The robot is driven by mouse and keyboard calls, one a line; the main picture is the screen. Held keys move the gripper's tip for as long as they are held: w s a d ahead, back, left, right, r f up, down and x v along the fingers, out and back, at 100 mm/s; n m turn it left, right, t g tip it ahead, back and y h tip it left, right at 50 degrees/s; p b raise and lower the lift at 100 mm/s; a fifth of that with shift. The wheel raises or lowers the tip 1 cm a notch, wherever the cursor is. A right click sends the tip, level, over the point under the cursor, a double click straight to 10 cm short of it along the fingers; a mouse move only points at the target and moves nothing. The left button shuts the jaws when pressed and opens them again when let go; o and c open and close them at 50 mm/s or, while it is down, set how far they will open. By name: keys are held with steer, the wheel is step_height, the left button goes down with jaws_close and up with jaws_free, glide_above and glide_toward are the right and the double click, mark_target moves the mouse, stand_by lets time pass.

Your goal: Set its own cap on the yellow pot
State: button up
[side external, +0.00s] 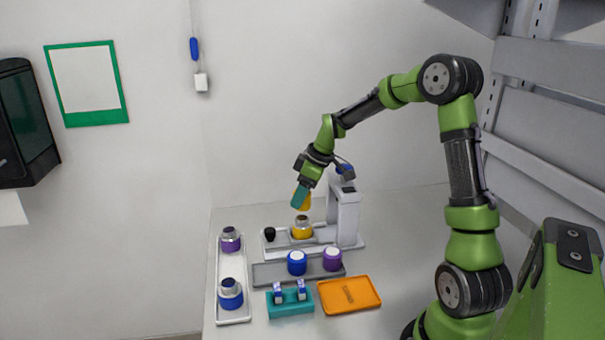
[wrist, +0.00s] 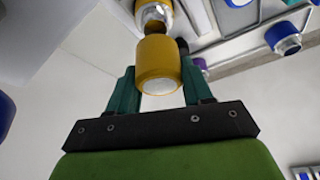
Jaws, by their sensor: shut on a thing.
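My gripper (side external: 300,197) is shut on the yellow cap (side external: 306,201). In the wrist view the yellow cap (wrist: 158,60) sits between the two teal fingers, its pale end face toward the camera. The yellow pot (side external: 302,233) stands upright on the base of a white-and-grey stand, its silver neck bare on top. In the side view the cap is above the pot with a small gap. The yellow pot (wrist: 153,14) also shows in the wrist view beyond the cap, partly cut off by the top edge.
A white stand column (side external: 346,214) rises right of the pot, close to my gripper. A black knob (side external: 270,234) is left of it. A blue cap (side external: 297,263) and purple cap (side external: 332,260) stand in front. Purple (side external: 231,241) and blue (side external: 230,295) pots stand left. An orange tray (side external: 372,301) lies at front right.

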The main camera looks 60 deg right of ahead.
steer(key=shift+f, duration=0.2)
steer(key=shift+f, duration=0.8)
steer(key=shift+f, duration=0.2)
stand_by(0.3)
steer(key=shift+f, duration=0.4)
steer(key=shift+f, duration=0.25)
